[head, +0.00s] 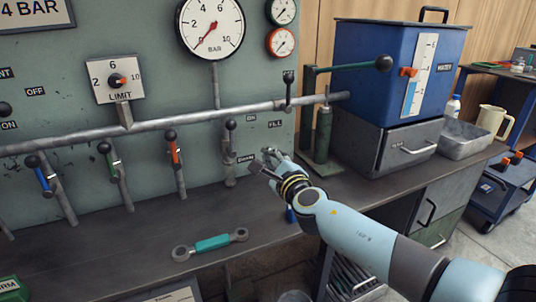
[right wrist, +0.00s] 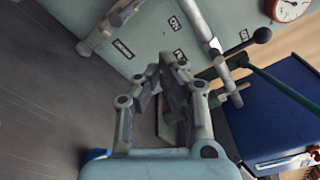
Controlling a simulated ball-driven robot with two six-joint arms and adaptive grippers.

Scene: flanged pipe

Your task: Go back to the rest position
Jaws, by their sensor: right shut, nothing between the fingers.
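My right gripper (head: 268,159) is shut and empty in the head view. It hangs above the bench, in front of the panel's lower right part and close to the lower end of a vertical pipe with a black-knobbed lever (head: 231,125). In the right wrist view its fingers (right wrist: 172,62) are together with nothing held. My light blue right arm comes in from the lower right. My left gripper is not in view.
A green hand pump (head: 323,135) and a blue water tank (head: 385,75) stand right of my gripper. Valves and a pipe line the panel. A metal tray (head: 462,140) is at the bench's right end.

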